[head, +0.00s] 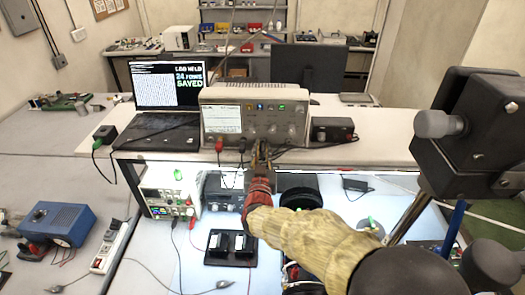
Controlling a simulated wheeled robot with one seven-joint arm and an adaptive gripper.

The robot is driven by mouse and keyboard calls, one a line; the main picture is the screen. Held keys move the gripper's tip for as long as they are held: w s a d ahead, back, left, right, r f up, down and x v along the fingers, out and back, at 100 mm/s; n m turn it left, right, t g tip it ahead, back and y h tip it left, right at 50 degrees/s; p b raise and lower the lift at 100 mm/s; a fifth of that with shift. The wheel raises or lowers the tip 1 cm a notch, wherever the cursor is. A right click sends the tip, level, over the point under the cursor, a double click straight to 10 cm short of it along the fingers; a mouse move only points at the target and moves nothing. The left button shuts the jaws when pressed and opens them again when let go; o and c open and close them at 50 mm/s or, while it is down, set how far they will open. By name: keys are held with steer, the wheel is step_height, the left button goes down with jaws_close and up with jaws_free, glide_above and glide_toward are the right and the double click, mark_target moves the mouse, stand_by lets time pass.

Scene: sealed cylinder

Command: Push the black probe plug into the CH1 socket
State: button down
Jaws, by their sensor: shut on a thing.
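My gripper (262,152) is in front of the lower right part of the beige bench instrument (253,96), its fingers close to the front panel. It is shut on a small dark thing, which I take to be the black probe plug; the fingers largely hide it. A dark cable runs right from beside the fingers. A red plug (219,144) and a black plug (242,145) sit at the panel's lower edge, left of my gripper. The CH1 label is too small to read. I cannot tell whether the held plug touches a socket.
A laptop (168,88) stands left of the instrument, a small black box (333,130) right of it. Below are a white power supply (170,195) and a black stand (231,248). A blue box (59,222) and a power strip (108,247) lie left. Cables hang in front.

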steer(key=shift+w+b, duration=0.3)
steer(key=shift+w, duration=0.3)
steer(key=c, duration=1.7)
jaws_free()
steer(key=shift+o, duration=0.2)
steer(key=shift+s, duration=0.1)
steer(key=s, duration=1.1)
steer(key=shift+s+a, duration=0.2)
steer(key=shift+s, duration=0.2)
